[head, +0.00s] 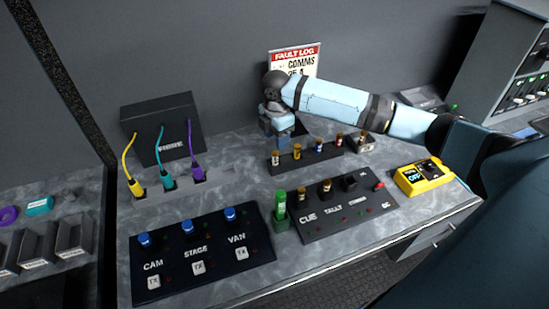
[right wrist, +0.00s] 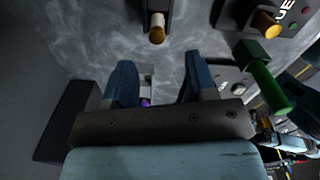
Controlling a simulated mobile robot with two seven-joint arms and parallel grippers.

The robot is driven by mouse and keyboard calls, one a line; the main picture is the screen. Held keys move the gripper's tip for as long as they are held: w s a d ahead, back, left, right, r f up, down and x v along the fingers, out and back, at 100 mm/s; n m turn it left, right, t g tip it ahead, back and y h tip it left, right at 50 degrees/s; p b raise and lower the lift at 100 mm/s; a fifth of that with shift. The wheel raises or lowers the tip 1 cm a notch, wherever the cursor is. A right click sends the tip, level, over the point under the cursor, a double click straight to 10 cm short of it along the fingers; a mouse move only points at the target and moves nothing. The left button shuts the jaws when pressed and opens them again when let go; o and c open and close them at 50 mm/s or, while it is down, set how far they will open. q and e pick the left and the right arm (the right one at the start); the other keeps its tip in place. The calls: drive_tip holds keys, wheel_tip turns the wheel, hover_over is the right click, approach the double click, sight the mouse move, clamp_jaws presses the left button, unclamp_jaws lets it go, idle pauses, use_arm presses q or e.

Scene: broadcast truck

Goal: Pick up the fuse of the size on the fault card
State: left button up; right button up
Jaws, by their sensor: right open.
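The fault card (head: 308,65) stands at the back wall in the head view, headed FAULT LOG, with COMMS below. My right arm covers part of its lower line, so the size cannot be read surely. A black fuse rack (head: 310,158) holds upright fuses: a brown one (head: 276,157) at the left end, a yellow one (head: 297,151), a blue one (head: 319,146) and a red one (head: 339,139). My right gripper (head: 280,137) is open above and behind the rack's left end. In the right wrist view, its empty fingers (right wrist: 158,80) point toward the brown end fuse (right wrist: 156,28), apart from it.
A CUE and TALLY panel (head: 335,215) with more fuses and a green tool-like piece (head: 281,207) stand in front. A CAM, STAGE, VAN panel (head: 200,255), cabled box (head: 162,130) and yellow meter (head: 420,178) surround it. Bare counter lies left of the rack.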

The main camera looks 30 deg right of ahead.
sight(276, 152)
wheel_tip(276, 152, down, 3)
drive_tip(key=shift+w+a+r, duration=0.1)
drive_tip(key=shift+w+r, duration=0.05)
wheel_tip(276, 152, down, 5)
drive_tip(key=shift+f+p, duration=0.1)
drive_tip(key=shift+p, duration=0.3)
clamp_jaws()
